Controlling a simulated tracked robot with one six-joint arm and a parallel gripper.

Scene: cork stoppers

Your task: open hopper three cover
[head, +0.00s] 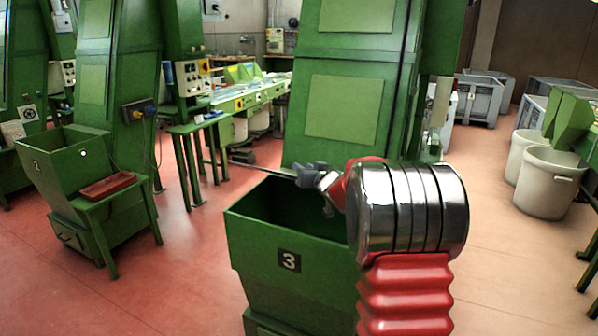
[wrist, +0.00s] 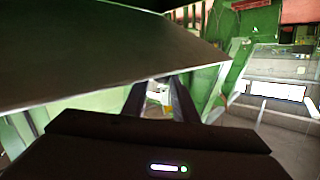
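Hopper three (head: 315,280) is a green metal bin with a black "3" label. Its top shows open, with a dark inside. A thin dark strip (head: 262,170) above its back edge looks like its cover seen edge-on, though I cannot be sure. My gripper (head: 308,175) is above the hopper at the strip's right end. In the wrist view a large dark green panel (wrist: 90,55), likely the cover, fills the upper left, its edge close to the fingertips. My gripper (wrist: 158,90) has its fingers apart with a gap between them. Whether they touch the panel is unclear.
A tall green machine column (head: 345,105) stands behind the hopper. Hopper two (head: 65,165), with a red tray (head: 108,186) beside it, is at the left. White bins (head: 550,180) stand at the right. Reddish floor is clear between the hoppers.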

